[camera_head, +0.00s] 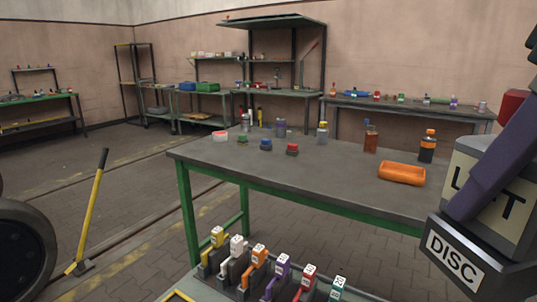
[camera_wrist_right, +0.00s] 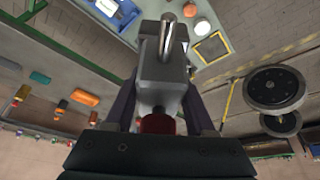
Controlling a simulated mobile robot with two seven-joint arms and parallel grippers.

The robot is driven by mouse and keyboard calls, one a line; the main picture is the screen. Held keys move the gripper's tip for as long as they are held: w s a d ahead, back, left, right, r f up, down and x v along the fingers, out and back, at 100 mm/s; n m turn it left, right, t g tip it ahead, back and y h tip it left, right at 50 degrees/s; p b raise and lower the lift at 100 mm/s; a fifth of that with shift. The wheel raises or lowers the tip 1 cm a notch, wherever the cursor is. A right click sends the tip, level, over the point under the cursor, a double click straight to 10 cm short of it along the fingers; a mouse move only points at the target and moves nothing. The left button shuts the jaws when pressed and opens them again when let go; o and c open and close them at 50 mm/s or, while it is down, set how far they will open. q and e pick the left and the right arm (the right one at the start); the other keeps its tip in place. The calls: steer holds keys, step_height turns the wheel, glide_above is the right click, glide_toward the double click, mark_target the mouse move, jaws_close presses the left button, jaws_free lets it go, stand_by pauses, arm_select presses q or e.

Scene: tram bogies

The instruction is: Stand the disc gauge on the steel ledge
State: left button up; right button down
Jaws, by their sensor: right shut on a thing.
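My right gripper (camera_head: 478,190) is at the right edge of the head view, its purple finger crossing the front of the disc gauge (camera_head: 484,167). The gauge has a cream body with partly hidden letters, a dark end labelled DISC and a red part above. In the right wrist view the gripper (camera_wrist_right: 162,95) is shut on the gauge (camera_wrist_right: 160,72), with a finger on each side; a bright metal pin sticks out at its far end and a red part is near the wrist. I cannot clearly pick out the steel ledge. My left gripper is not in view.
A low stand in front carries several coloured, labelled tools (camera_head: 283,266). A yellow-handled tool (camera_head: 91,213) and a wheel (camera_head: 22,255) are at left.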

step_height(320, 180, up, 8)
steer(key=m+p, duration=0.1)
steer(key=p, duration=0.1)
steer(key=m+p, duration=0.1)
steer(key=p, duration=0.1)
steer(key=shift+s+d+r+h+p, duration=0.15)
steer(key=shift+r+h+p, duration=0.1)
steer(key=shift+h+p, duration=0.15)
arm_select(q)
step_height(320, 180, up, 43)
steer(key=p, duration=3.6)
arm_select(e)
step_height(320, 180, up, 36)
